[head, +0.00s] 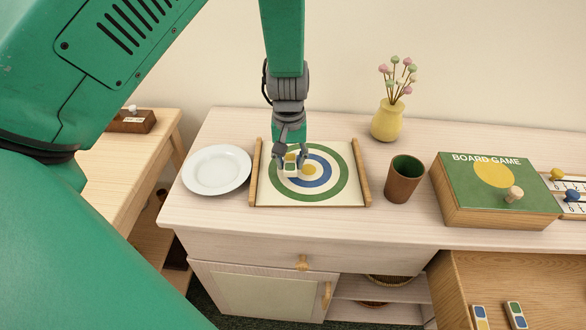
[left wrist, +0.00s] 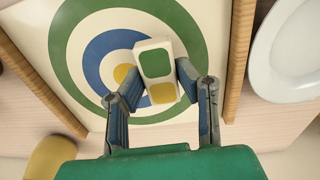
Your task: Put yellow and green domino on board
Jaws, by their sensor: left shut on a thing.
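The board (head: 267,195) is a cream panel with green, blue and yellow rings and wooden side rails, lying on the cabinet top. It also fills much of the left wrist view (left wrist: 66,15). My left gripper (head: 291,160) is over the left part of the rings. In the left wrist view its fingers (left wrist: 152,95) are shut on the yellow and green domino (left wrist: 156,72), a white block with a green and a yellow patch. The domino (head: 290,164) is partly hidden by the fingers in the head view. I cannot tell whether it touches the board. My right gripper is not in view.
A white plate (head: 217,170) is left of the board. A brown cup (head: 404,179), a board game box (head: 493,188) and a yellow vase (head: 387,120) stand to the right. Two other dominoes (head: 480,317) (head: 516,314) lie on the lower wooden surface.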

